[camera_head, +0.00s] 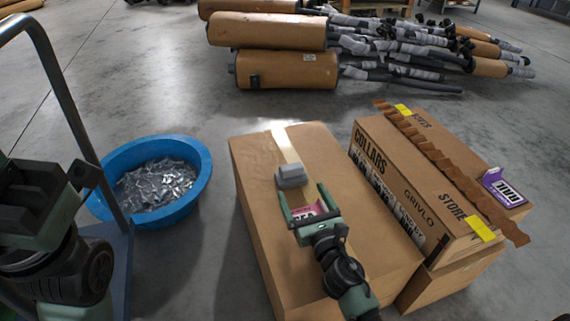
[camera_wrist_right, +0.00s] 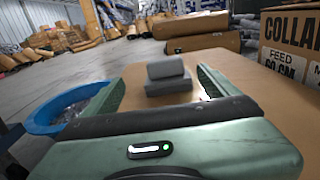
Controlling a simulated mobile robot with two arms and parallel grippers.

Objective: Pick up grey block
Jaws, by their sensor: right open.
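The grey block (camera_head: 291,177) sits on top of the closed cardboard box (camera_head: 335,190), beside its tape strip. In the right wrist view the grey block (camera_wrist_right: 168,86) looks like a wider lower part with a smaller part on top. My right gripper (camera_head: 303,193) is open, its two green fingers pointing at the block. The block lies just ahead of the fingertips in the head view; whether it is partly between them I cannot tell. My left gripper (camera_head: 60,190) is at the left edge; its jaw state is unclear.
A blue tub (camera_head: 203,187) of metal pieces stands left of the box. A carton marked COLLARS (camera_head: 405,185) stands to the right, with a brown strip (camera_head: 440,160) and a purple-white item (camera_head: 503,187) on top. Brown mufflers (camera_head: 287,70) lie behind on open floor.

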